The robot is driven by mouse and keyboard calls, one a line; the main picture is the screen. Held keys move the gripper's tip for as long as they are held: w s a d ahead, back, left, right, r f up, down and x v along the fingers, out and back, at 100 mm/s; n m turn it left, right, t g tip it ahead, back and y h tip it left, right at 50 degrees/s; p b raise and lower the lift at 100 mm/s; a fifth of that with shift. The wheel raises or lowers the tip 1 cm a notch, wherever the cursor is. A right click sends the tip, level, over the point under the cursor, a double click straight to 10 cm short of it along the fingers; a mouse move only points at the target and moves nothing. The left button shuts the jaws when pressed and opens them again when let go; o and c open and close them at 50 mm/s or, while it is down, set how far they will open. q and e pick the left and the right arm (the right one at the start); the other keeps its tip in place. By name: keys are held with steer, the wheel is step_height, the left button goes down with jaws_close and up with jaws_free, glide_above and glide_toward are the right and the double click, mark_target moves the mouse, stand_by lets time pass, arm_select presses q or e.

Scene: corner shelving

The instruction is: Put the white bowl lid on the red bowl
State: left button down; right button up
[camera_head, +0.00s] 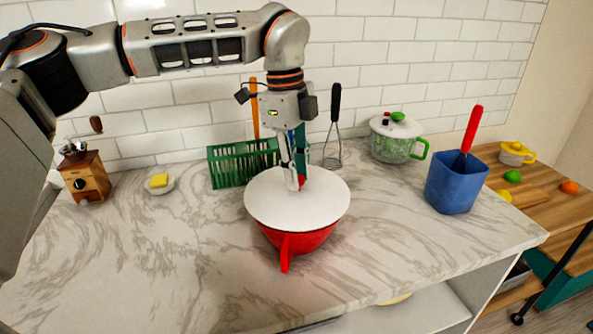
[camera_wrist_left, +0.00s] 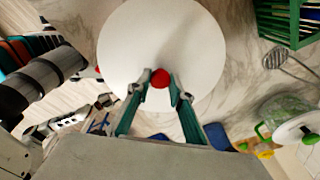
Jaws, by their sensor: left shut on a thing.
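The white bowl lid (camera_head: 318,208) is a round disc with a small red knob, over the red bowl (camera_head: 300,240) on the marble counter. My left gripper (camera_head: 299,183) points down and is shut on the lid's red knob. In the left wrist view the lid (camera_wrist_left: 160,35) fills the upper middle and the left gripper's fingertips (camera_wrist_left: 160,80) pinch the red knob. The lid covers the bowl's opening; I cannot tell whether it rests on the rim or hangs just above it. The bowl's red handle faces the front. My right gripper is not in view.
A green rack (camera_head: 230,168) and a whisk (camera_head: 333,140) stand behind the bowl. A blue container (camera_head: 455,185) and a glass pot (camera_head: 398,145) are to the right. A grinder (camera_head: 84,178) and a small dish with something yellow (camera_head: 159,182) are left. The front counter is clear.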

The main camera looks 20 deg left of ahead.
arm_select(q)
steer(key=shift+f, duration=0.6)
steer(key=c, duration=1.7)
jaws_free()
